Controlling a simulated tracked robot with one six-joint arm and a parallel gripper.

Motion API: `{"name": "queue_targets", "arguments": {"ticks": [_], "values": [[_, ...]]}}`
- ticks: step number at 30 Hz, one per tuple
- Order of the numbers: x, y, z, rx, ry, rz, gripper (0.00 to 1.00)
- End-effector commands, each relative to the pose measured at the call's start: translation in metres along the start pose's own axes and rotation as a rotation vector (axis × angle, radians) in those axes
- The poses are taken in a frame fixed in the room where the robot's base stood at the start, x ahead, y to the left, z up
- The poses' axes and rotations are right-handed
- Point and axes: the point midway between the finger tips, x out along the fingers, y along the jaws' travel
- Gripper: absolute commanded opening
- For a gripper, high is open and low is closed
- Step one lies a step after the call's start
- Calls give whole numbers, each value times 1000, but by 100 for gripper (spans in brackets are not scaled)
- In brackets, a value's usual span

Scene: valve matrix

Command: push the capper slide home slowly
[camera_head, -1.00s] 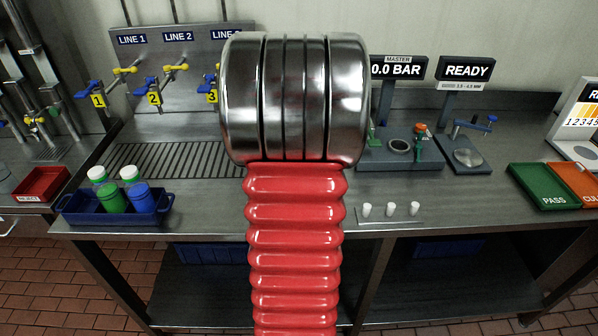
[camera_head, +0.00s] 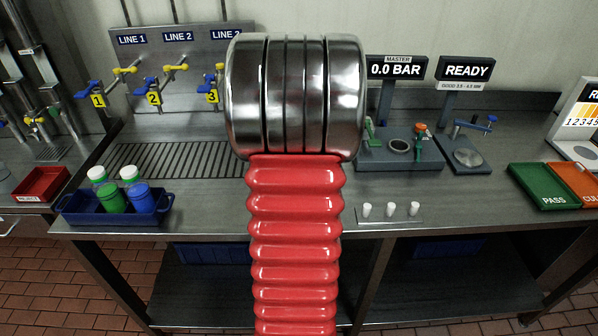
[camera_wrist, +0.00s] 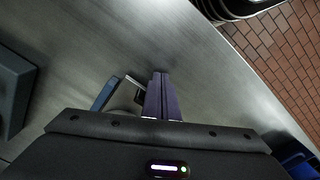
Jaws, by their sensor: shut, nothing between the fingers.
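My gripper (camera_wrist: 161,98) shows in the wrist view as two dark purple fingers shut together over the grey steel bench. Nothing shows between them. Just left of the fingers is a small blue-grey part with a dark, light-edged piece (camera_wrist: 112,93); it may belong to the capper, but I cannot tell. Its lower part is hidden by my gripper body. Whether the fingers touch it is unclear. In the head view my own arm blocks the middle of the bench, so neither the gripper nor a clear capper slide shows there.
A blue tray (camera_head: 85,217) with bottles stands at the bench's front left. Right of my arm are the 0.0 BAR station (camera_head: 372,160), several small white caps (camera_head: 390,209), the READY gauge (camera_head: 466,158) and a green PASS tray (camera_head: 541,190). A dark block (camera_wrist: 14,85) is left in the wrist view.

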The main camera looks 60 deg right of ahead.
Motion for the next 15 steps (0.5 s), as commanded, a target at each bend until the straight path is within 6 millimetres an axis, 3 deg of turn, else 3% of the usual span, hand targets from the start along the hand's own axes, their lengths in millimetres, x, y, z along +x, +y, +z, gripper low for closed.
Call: {"name": "queue_targets", "arguments": {"ticks": [15], "values": [[0,4,-6,0,0,0,0]]}}
